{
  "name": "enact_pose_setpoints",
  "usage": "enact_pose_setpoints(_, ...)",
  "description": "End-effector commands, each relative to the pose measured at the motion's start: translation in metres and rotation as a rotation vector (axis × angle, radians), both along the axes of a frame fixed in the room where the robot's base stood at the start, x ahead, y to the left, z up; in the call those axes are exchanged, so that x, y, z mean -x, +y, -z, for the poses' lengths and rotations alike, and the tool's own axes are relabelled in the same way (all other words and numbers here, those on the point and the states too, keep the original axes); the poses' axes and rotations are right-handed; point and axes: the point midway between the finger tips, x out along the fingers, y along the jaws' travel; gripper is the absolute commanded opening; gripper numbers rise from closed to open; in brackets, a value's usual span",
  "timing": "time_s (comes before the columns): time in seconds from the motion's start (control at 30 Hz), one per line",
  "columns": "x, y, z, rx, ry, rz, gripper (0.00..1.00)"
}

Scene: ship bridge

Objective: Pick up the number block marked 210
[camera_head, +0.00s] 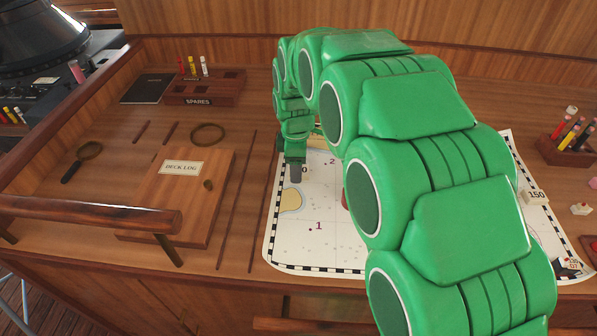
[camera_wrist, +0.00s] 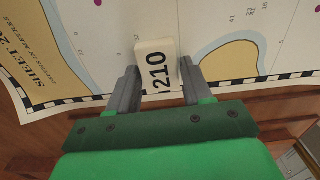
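The white number block marked 210 (camera_wrist: 157,68) lies on the chart in the wrist view, its black digits facing the camera and turned sideways. My gripper (camera_wrist: 160,72) is over it with one grey finger on each side. The left finger is very close to the block and a narrow gap shows at the right finger; contact is unclear. In the head view my gripper (camera_head: 296,175) points down at the upper left part of the chart (camera_head: 325,258). The block is mostly hidden there behind the gripper.
Another block marked 150 (camera_head: 537,195) lies right of my arm. A wooden DECK LOG box (camera_head: 180,205), magnifying glass (camera_head: 85,158) and SPARES rack (camera_head: 205,92) are at left. A pen holder (camera_head: 565,150) stands at right. My green arm covers much of the chart.

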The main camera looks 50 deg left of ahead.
Motion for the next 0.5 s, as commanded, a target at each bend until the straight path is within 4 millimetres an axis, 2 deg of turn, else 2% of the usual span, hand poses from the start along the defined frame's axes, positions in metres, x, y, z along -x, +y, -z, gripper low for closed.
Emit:
enact_pose_setpoints(0.03, -0.0001, -0.0001, 0.0000, 0.000, 0.000, 0.000, 0.42)
enact_pose_setpoints(0.23, 0.0000, 0.0000, -0.0001, 0.000, 0.000, 0.000, 0.13)
enact_pose_setpoints(0.5, -0.0002, 0.0001, -0.0017, 0.000, 0.000, 0.000, 0.13)
